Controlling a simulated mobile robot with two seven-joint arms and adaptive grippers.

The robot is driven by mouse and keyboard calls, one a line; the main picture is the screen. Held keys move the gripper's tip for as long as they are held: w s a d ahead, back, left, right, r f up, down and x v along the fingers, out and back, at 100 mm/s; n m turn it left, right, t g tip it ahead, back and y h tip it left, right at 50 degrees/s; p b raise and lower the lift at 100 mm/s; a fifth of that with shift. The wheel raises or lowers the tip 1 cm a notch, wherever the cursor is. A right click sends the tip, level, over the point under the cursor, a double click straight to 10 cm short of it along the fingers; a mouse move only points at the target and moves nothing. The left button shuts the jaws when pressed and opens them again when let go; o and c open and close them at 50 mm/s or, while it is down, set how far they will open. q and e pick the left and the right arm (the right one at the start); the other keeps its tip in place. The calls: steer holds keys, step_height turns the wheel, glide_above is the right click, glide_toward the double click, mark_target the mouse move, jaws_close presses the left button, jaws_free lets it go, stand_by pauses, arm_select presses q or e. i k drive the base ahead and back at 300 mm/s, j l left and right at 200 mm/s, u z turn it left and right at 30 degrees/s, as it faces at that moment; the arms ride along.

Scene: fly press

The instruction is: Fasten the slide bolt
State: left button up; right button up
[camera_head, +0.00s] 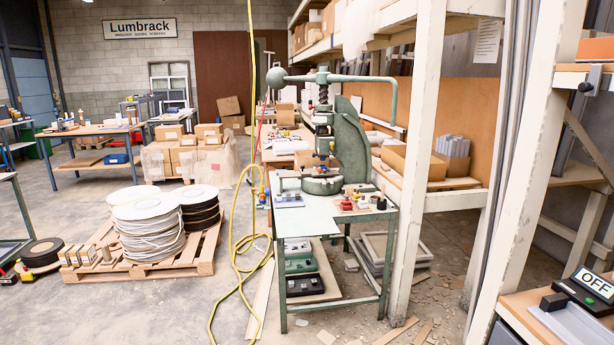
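No slide bolt can be made out for certain. At the right edge, a small metal fitting with a dark round knob (586,87) sits on the front of a wooden shelf (572,77). Neither my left gripper nor my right gripper is in view.
A green fly press (350,140) stands on a green metal table (320,222) in the middle. A white post (530,150) stands to its right. A pallet (145,262) with cable reels is at left. A black OFF box (588,290) is at lower right. Yellow hose (236,270) crosses the floor.

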mark_target(590, 88)
steer(key=z, duration=1.5)
